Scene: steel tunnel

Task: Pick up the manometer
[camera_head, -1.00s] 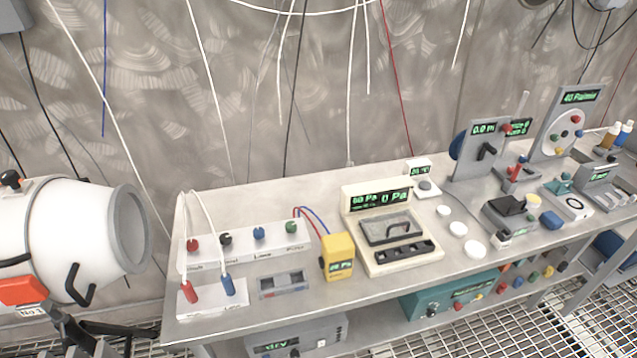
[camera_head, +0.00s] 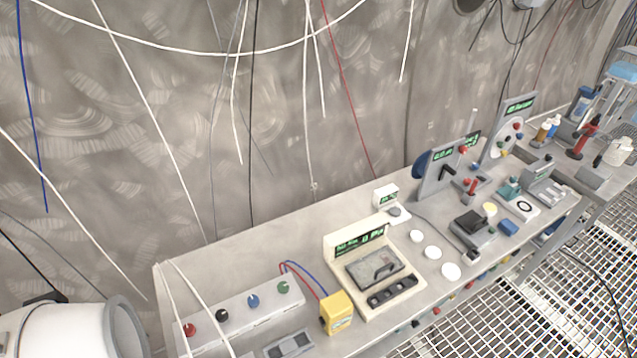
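The manometer is most likely the small yellow handheld box (camera_head: 337,314), standing upright near the front edge of the grey bench (camera_head: 240,264). A red and a blue hose (camera_head: 306,273) run from its top to the back left. It stands between a long panel with coloured knobs (camera_head: 240,318) on its left and a cream instrument with a green display (camera_head: 375,268) on its right. Its screen is too small to read. Neither of my grippers is in view.
White round discs (camera_head: 432,252) lie right of the cream instrument. A white drum (camera_head: 60,330) stands at the lower left. White cables hang over the knob panel. Grated floor (camera_head: 560,285) lies open in front of the bench. More instruments stand farther right.

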